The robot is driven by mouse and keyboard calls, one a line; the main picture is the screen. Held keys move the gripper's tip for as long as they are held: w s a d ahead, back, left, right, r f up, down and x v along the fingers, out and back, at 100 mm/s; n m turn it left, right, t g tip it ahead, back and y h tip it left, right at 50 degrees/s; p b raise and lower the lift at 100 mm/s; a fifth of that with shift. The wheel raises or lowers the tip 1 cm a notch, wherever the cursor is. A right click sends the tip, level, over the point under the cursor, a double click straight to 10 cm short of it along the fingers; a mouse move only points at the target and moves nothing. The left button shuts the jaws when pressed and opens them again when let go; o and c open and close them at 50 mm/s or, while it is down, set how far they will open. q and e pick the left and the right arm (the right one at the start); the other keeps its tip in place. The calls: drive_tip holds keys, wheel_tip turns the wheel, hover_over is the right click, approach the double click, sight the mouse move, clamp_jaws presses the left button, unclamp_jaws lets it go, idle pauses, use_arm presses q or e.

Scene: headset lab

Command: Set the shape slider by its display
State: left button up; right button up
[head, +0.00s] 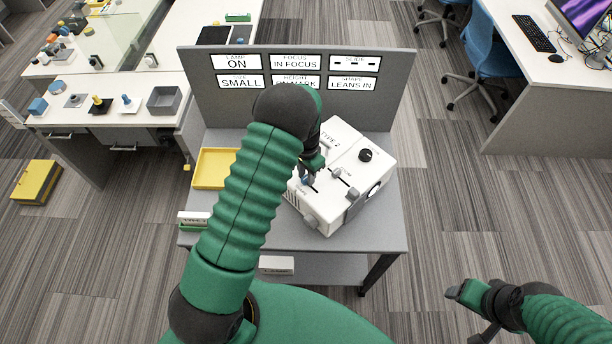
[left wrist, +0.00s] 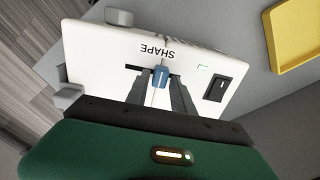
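The white machine (head: 345,185) marked TYPE 2 stands on a grey table. The blue shape slider knob (left wrist: 160,75) sits in a dark slot below the word SHAPE; it shows small in the head view (head: 307,181). My left gripper (left wrist: 160,80) is at the knob, a fingertip close against each side, and looks shut on it; in the head view the gripper (head: 311,172) is partly hidden by my arm. The shape display (head: 352,83) on the grey panel reads LEANS IN. My right gripper (head: 468,308) is low at the right, away from the table; its opening is unclear.
Other displays read ON, IN FOCUS and SMALL; the height display (head: 296,83) is partly covered by my arm. A yellow tray (head: 213,168) lies left of the machine. A black dial (head: 366,155) and other sliders stand on its top. A dark rocker switch (left wrist: 220,88) is near the shape slot.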

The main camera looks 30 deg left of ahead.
use_arm(q)
drive_tip(key=shift+o, duration=1)
drive_tip(key=shift+d, duration=0.1)
wheel_tip(320, 180, up, 17)
drive_tip(key=b, duration=0.4)
drive_tip(key=shift+f, duration=0.2)
